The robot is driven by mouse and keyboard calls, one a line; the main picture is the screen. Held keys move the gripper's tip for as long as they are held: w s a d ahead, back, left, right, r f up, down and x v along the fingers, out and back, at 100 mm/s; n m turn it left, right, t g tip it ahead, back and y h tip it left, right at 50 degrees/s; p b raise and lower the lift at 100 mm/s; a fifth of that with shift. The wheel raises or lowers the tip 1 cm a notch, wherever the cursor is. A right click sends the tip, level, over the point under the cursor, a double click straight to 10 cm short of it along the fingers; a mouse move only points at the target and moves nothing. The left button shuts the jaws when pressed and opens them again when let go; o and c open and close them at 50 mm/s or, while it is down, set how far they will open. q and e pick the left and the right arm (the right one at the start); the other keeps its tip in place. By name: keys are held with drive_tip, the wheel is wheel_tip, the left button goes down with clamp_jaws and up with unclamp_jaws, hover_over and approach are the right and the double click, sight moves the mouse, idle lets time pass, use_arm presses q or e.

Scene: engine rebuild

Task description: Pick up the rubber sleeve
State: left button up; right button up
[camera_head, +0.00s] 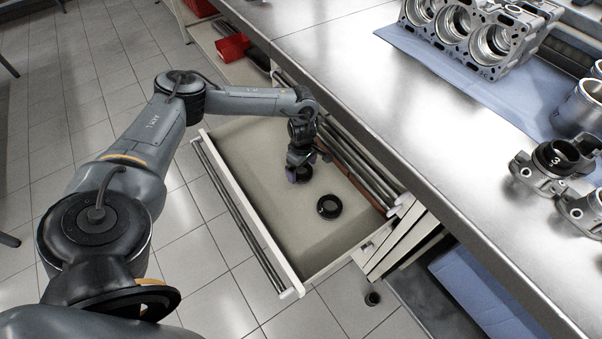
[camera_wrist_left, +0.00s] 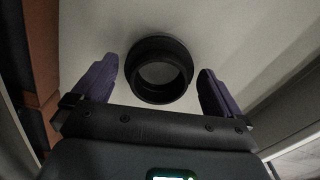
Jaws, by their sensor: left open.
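A black ring-shaped rubber sleeve (camera_head: 338,209) lies flat on the floor of the open drawer (camera_head: 245,160) in the head view. My left gripper (camera_head: 297,173) is low inside the drawer, up and left of that ring. In the left wrist view a black ring (camera_wrist_left: 184,57) lies just beyond and between the spread purple fingertips of my left gripper (camera_wrist_left: 160,82), apart from both. A dark round shape shows beside the gripper in the head view; I cannot tell whether it is a second ring. The left gripper is open and empty. My right gripper is not in view.
The drawer's pale front wall (camera_head: 246,220) and the steel workbench (camera_head: 400,110) flank my arm. A red bin (camera_head: 233,47) sits in another drawer behind. An engine block (camera_head: 478,35) and metal parts stand on the bench. The drawer floor around the ring is clear.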

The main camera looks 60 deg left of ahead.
use_arm(q)
drive_tip(key=shift+f, duration=0.65)
drive_tip(key=c, duration=0.9)
drive_tip(key=shift+r, duration=0.15)
